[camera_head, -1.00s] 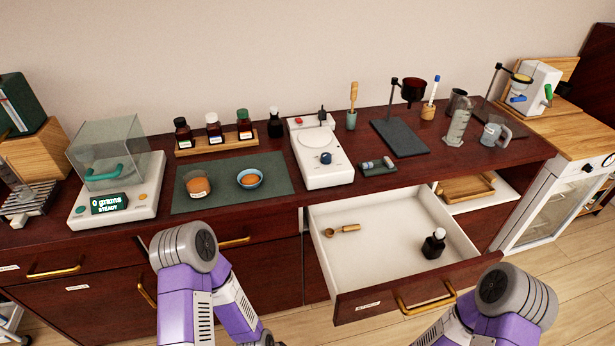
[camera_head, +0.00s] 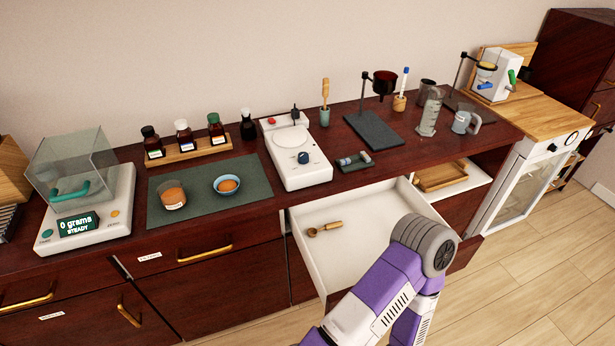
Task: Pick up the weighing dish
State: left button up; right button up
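A small blue dish (camera_head: 227,186) with orange powder in it sits on the dark green mat (camera_head: 205,205). It looks like the weighing dish. A clear jar (camera_head: 172,197) of orange powder stands to its left on the same mat. One of my purple and grey arms rises from the bottom right, in front of the open drawer. Neither of my grippers is in view. Nothing touches the dish.
A balance (camera_head: 110,228) with a clear cover reads 0 grams at left. A bottle rack (camera_head: 190,153) stands behind the mat, and a white stirrer device (camera_head: 305,174) to its right. The open drawer (camera_head: 345,235) holds a wooden-handled spoon (camera_head: 325,228).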

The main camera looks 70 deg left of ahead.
aim_at(228, 184)
jog(key=z, duration=0.65)
jog(key=k, duration=1.9)
jog(key=u, duration=1.4)
